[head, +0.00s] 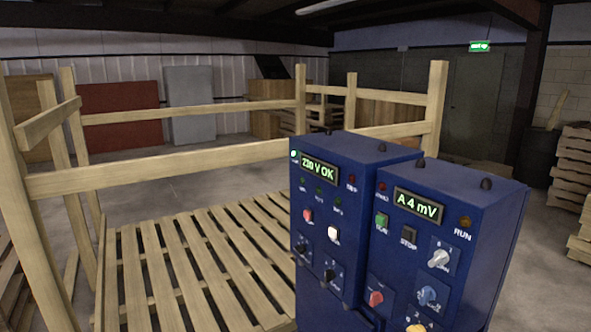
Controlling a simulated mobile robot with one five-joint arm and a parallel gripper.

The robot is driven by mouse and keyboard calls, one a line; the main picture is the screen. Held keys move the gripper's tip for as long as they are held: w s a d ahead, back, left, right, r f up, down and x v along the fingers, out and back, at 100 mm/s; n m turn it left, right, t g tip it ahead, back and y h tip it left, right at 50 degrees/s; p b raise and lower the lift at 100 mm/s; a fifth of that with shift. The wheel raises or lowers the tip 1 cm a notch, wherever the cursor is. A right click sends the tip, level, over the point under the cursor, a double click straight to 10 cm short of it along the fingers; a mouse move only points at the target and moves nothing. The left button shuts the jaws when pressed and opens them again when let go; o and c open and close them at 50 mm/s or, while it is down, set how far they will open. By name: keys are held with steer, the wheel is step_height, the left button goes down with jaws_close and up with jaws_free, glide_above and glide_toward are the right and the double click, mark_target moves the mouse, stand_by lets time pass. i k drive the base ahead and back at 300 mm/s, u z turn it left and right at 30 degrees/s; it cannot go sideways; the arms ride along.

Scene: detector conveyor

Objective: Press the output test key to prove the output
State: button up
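A blue control box (330,187) with two joined cabinets stands at the right of centre. Its left cabinet has a lit display (319,168) reading "230 V OK", a red button (308,216), a white button (333,234) and black rotary knobs (329,276). The right cabinet has a display (418,206) reading "A 4 mV", a green button (381,221), a dark button (409,236) labelled STOP, a grey knob (438,259) and a blue knob (428,295). The small labels are too blurred to tell which is the output test key. My gripper is not in view.
Wooden railings (170,167) and a slatted wooden deck (185,260) lie left of and behind the box. Stacked pallets (574,180) stand at the far right. Red (118,115) and grey panels (190,103) lean at the back wall. Open concrete floor shows between.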

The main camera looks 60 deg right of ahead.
mark_target(331, 233)
steer(key=z, duration=1.65)
